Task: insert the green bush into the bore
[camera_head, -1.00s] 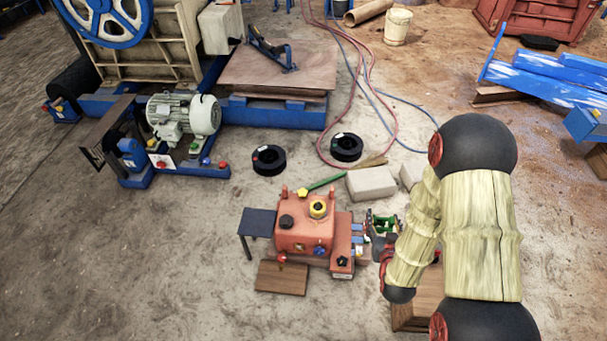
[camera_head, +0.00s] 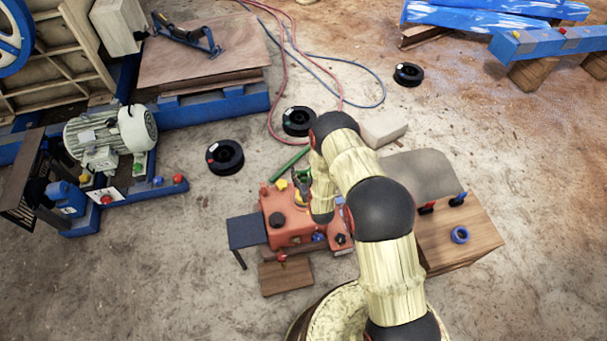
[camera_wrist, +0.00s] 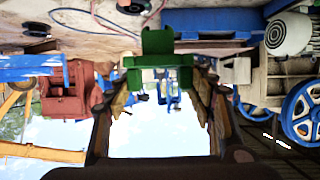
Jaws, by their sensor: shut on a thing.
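The green bush (camera_wrist: 158,46) is held between the fingertips of my gripper (camera_wrist: 160,74) in the wrist view. In the head view, green at the end of my arm (camera_head: 300,182) shows above the red housing (camera_head: 290,228), near its back right. A bit of yellow shows beside it, where the yellow-collared bore lies. My arm covers most of that spot, so I cannot tell whether the bush touches the bore or how it lines up.
A wooden bench (camera_head: 455,240) with a blue ring (camera_head: 460,235) stands right of the housing. A dark side table (camera_head: 247,231) adjoins the housing's left. Black spools (camera_head: 225,157) and a grey block (camera_head: 384,128) lie on the floor.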

